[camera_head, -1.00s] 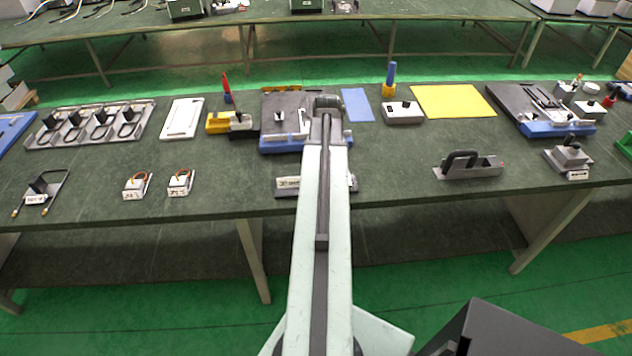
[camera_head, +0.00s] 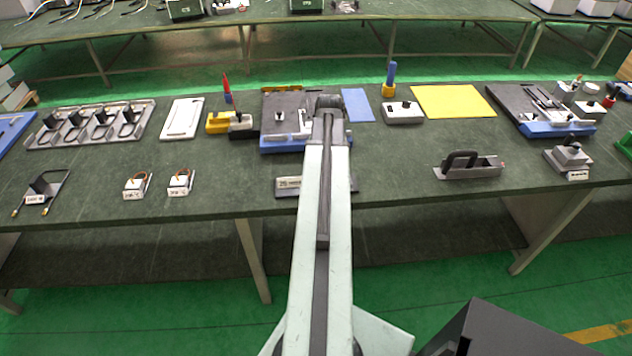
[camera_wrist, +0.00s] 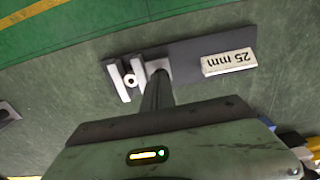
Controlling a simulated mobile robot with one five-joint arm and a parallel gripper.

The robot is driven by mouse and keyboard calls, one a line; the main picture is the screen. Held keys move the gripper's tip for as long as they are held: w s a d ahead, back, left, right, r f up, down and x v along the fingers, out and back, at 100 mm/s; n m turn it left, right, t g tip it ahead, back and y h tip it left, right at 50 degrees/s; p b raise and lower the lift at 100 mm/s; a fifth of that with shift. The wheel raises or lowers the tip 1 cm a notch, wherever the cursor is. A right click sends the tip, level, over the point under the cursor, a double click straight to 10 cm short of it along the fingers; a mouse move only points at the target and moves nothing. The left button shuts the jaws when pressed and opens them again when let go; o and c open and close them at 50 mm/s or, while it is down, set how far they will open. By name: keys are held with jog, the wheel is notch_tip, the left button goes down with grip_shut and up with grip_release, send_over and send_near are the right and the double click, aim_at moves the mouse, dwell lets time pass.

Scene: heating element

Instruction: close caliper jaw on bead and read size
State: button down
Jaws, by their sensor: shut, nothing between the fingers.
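The caliper is a dark grey plate (camera_wrist: 196,52) near the table's front edge; it also shows in the head view (camera_head: 287,193), partly behind my arm. Its two pale jaws stand at its left end in the wrist view: the outer jaw (camera_wrist: 116,80) and the inner jaw (camera_wrist: 138,68). A small white bead (camera_wrist: 130,80) with a dark hole sits between them; I cannot tell if both touch it. My gripper (camera_wrist: 158,76) is shut and empty, right beside the inner jaw. My arm hides the jaws in the head view.
A grey block with a black handle (camera_head: 468,168) stands to the right. Two small labelled blocks (camera_head: 137,186) (camera_head: 179,183) stand to the left. A dark fixture with a blue front (camera_head: 282,143) lies behind the caliper. Bare table lies on both sides of the caliper.

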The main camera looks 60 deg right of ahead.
jog(key=shift+s+r+p, duration=0.1)
jog(key=shift+r+p, duration=0.1)
jog(key=shift+p, duration=0.3)
notch_tip(320, 180, up, 6)
jog(key=p, duration=0.6)
jog(key=shift+r, duration=0.25)
jog(key=shift+f, duration=0.1)
jog(key=w+a+f+n, duration=0.1)
jog(key=w+a+n, duration=0.6)
jog(key=w+a, duration=1.75)
jog(key=w+a+n+b, duration=0.1)
jog(key=a+n, duration=0.2)
jog(key=a, duration=2.5)
jog(key=shift+w+a+f+n, duration=0.15)
jog(key=shift+a+f+n, duration=0.15)
jog(key=shift+f+n, duration=0.1)
